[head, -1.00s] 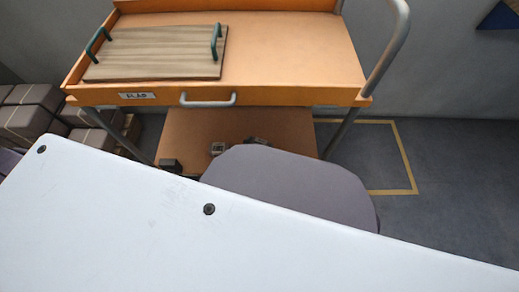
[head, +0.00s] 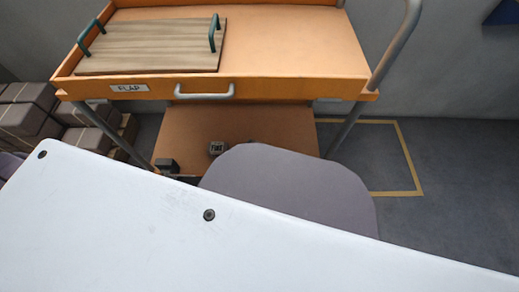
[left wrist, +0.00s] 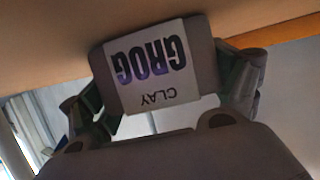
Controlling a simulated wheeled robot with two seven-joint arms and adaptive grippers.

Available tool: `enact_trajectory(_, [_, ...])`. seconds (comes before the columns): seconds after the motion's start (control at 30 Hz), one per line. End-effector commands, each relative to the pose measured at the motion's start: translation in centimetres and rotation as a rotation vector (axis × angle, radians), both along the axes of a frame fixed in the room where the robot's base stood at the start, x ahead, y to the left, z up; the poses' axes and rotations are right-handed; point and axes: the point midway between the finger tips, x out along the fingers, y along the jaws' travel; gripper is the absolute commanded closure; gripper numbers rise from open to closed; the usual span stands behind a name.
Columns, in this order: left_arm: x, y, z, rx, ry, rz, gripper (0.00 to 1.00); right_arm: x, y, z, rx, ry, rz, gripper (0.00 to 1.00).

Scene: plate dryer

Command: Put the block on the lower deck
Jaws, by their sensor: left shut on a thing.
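A grey block (left wrist: 203,45) with a white label reading CLAY GROG shows upside down in the left wrist view. My left gripper (left wrist: 163,88) is shut on it, one finger on each side. A tan-brown surface (left wrist: 45,40) lies behind the block at the top of that view; I cannot tell whether they touch. In the head view the cart's brown lower deck (head: 260,125) sits below the orange upper deck (head: 285,40). A small labelled object (head: 217,148) and a dark block-like piece (head: 167,166) show at the lower deck. My right gripper is not in view.
A wooden board (head: 150,48) with two green handles lies on the upper deck, above a FLAP label (head: 129,88). Metal posts (head: 350,125) flank the lower deck. A grey rounded shape (head: 290,190) hides its near part. Stacked boxes (head: 25,120) stand at left.

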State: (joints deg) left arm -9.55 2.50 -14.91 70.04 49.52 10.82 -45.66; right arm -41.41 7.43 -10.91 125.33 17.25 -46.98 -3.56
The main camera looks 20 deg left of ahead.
Motion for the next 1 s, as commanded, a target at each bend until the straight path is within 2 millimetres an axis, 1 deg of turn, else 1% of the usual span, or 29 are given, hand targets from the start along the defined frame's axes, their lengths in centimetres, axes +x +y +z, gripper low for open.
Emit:
enact_trajectory(0.17, [0.14, 0.00, 0.23, 0.000, -0.004, 0.001, 0.57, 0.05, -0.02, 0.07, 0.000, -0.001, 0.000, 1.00])
enact_trajectory(0.37, [0.15, 0.00, -0.09, 0.001, -0.004, 0.001, 0.57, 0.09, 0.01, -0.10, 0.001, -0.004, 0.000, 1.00])
enact_trajectory(0.4, [0.01, 0.01, -0.21, 0.001, 0.000, 0.000, 0.06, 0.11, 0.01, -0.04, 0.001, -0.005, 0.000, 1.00])
enact_trajectory(0.47, [0.01, 0.01, -0.19, 0.001, 0.000, 0.000, 0.00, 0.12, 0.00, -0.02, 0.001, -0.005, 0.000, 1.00])
enact_trajectory(1.0, [0.00, 0.02, 0.07, 0.000, 0.000, 0.000, 0.00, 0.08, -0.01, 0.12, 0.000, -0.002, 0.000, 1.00])
